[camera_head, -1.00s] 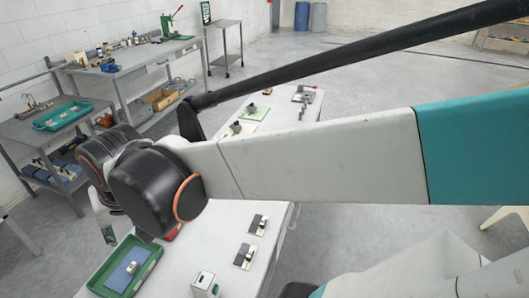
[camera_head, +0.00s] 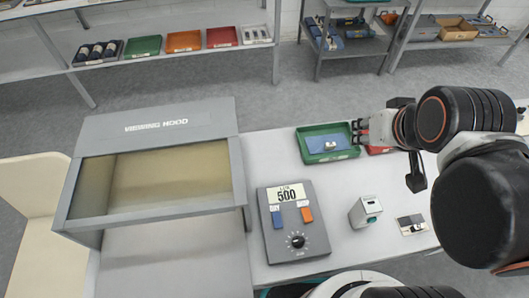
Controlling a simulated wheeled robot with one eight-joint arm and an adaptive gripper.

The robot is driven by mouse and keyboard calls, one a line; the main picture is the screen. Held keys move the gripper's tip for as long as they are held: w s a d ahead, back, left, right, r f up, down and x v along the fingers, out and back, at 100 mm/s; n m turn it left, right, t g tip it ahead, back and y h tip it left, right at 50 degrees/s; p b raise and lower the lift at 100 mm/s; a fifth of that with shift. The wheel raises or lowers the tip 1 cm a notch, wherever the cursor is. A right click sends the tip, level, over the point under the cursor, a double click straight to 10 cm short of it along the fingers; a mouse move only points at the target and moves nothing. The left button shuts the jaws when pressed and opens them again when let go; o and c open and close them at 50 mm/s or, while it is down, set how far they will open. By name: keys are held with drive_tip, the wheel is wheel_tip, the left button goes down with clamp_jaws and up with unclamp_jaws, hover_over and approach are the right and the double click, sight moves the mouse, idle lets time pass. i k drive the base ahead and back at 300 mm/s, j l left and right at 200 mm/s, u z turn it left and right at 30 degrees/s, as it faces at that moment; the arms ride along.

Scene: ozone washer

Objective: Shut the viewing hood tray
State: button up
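The viewing hood (camera_head: 157,125) is a grey box with its name on top and a tan, window-like panel in its sloped front. It stands at the left of the white table. A flat grey surface (camera_head: 170,265) extends from beneath its front toward the bottom of the picture. I cannot tell whether this is the tray pulled out or a fixed base. My gripper (camera_head: 357,131) is at the right, by the right edge of a green tray and well apart from the hood. Its dark fingertips are small here, and their opening is unclear.
A grey control box (camera_head: 292,222) reading 500 stands right of the hood. Shelves (camera_head: 130,55) line the back.

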sight(204, 256)
drive_tip(key=j+u, duration=0.15)
drive_tip(key=u, duration=2.7)
drive_tip(key=k+j, duration=0.1)
drive_tip(key=k, duration=1)
drive_tip(key=j+z, duration=0.05)
